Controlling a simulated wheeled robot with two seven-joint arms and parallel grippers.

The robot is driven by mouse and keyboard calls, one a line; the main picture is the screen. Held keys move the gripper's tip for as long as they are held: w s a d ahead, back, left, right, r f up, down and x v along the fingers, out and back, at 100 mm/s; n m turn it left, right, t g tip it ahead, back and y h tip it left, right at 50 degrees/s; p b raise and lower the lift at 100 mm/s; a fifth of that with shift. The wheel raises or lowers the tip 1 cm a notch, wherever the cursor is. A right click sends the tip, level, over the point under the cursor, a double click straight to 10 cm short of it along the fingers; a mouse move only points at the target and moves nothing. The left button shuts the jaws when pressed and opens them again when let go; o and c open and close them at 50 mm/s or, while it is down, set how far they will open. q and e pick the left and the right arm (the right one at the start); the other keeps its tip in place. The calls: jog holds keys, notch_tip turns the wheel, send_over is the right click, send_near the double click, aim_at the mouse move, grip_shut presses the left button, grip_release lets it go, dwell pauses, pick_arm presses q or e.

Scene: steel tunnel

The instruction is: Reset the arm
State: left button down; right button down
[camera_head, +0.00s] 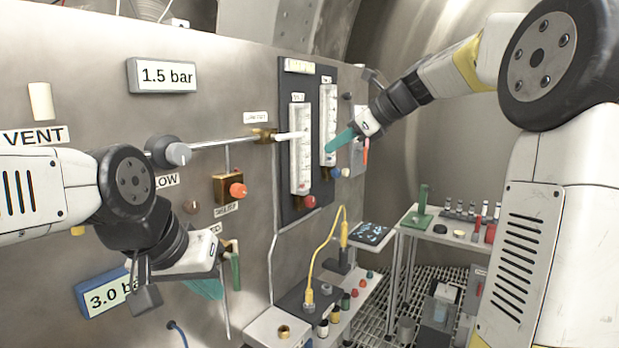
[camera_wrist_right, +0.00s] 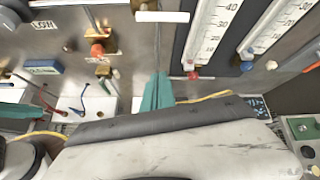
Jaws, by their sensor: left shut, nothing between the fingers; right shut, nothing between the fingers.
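My right gripper (camera_head: 340,140) reaches in from the right, its teal fingers shut and empty in front of the right flowmeter tube (camera_head: 328,118). In the right wrist view its fingers (camera_wrist_right: 157,92) are together with nothing between them. My left gripper (camera_head: 207,289) hangs low at the left, teal fingers pointing down beside the 3.0 bar sign (camera_head: 98,296). It is shut and empty. Part of it is hidden by its own wrist.
The steel panel carries a 1.5 bar sign (camera_head: 163,75), a grey knob (camera_head: 177,154), an orange knob (camera_head: 237,190) and the left flowmeter tube (camera_head: 300,150). A yellow cable (camera_head: 325,245) stands below. A side table (camera_head: 440,232) holds small bottles at the right.

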jog(key=s+d+f+n+h, duration=0.2)
jog(key=s+f+n, duration=0.4)
jog(key=s, duration=0.3)
jog(key=s+d+f+n+h, duration=0.2)
jog(key=s+f+n, duration=0.4)
jog(key=s+n, duration=0.3)
jog(key=s+d+f+n+h, duration=0.1)
jog(key=s+f+n+h, duration=0.1)
jog(key=s+f+n, duration=0.4)
jog(key=s+n, duration=0.2)
jog(key=s, duration=0.3)
jog(key=shift+d+g, duration=0.3)
jog(key=shift+d, duration=0.1)
